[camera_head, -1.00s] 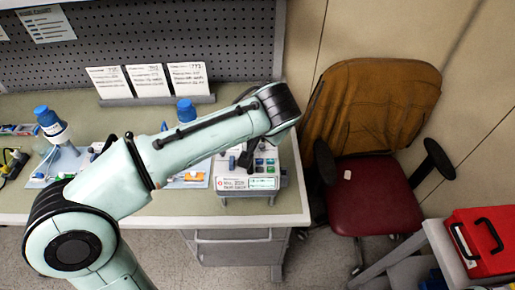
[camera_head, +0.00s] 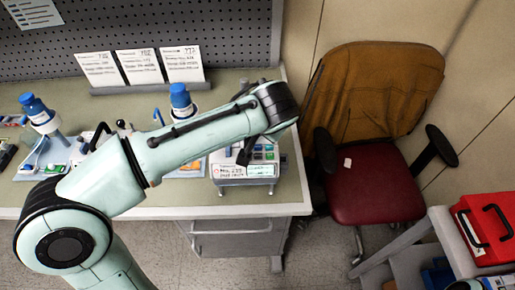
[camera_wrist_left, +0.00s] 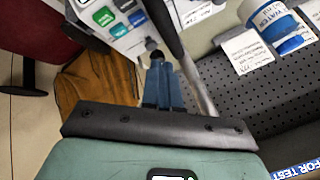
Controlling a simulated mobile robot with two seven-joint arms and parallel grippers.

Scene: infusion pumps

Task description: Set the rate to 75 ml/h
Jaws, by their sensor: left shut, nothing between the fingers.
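The infusion pump (camera_head: 228,171) stands near the right front corner of the bench. It has a white label, a small pale-green lit display (camera_head: 261,170) and coloured keys; the display's digits are too small to read. My left arm passes over it and hides its back part. My left gripper (camera_head: 243,156) is a dark shape above the pump's front. In the left wrist view the fingers (camera_wrist_left: 160,80) are together and empty, pointing toward the pump (camera_wrist_left: 122,28) with its green and blue keys. I cannot tell whether the fingertips touch it. My right gripper is not in view.
Three cards (camera_head: 140,66) stand behind the pump before a pegboard (camera_head: 180,25). Blue-capped bottles (camera_head: 180,97) on stands are to the left. A red chair (camera_head: 375,190) with a brown jacket and a red box (camera_head: 490,228) are right of the bench.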

